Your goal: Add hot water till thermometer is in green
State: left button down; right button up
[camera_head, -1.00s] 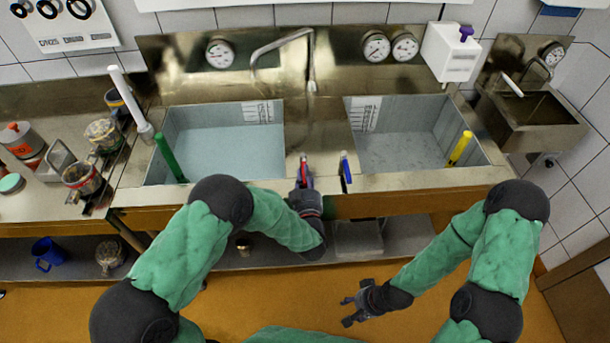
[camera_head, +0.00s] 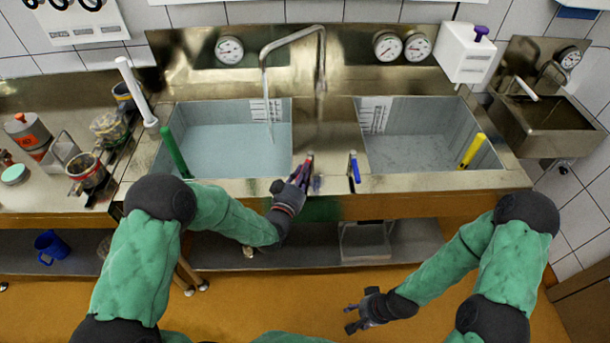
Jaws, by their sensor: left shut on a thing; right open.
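A red handle (camera_head: 308,160) and a blue handle (camera_head: 354,167) stand on the front ledge between two sinks. My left gripper (camera_head: 300,177) is shut on the red handle, which leans slightly right. A bent metal spout (camera_head: 293,39) reaches over the left sink (camera_head: 168,130), and a thin stream (camera_head: 269,118) runs from it into the water (camera_head: 225,145). Round dials hang behind: one at left (camera_head: 229,50) and two at right (camera_head: 388,46). Their readings are too small to tell. My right gripper (camera_head: 352,318) is open and empty above the floor.
A green stick (camera_head: 174,152) leans in the left sink. A yellow stick (camera_head: 472,150) leans in the right sink (camera_head: 515,160). Jars and pots (camera_head: 88,170) crowd the left counter. A white box (camera_head: 466,55) with a purple knob is on the back wall.

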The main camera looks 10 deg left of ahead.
dwell(0.3)
pick_arm(q)
jog(key=c, duration=1.2)
grip_release()
jog(key=shift+s, duration=0.1)
jog(key=s+a, duration=0.2)
jog(key=s, duration=0.9)
jog(key=shift+s, duration=0.35)
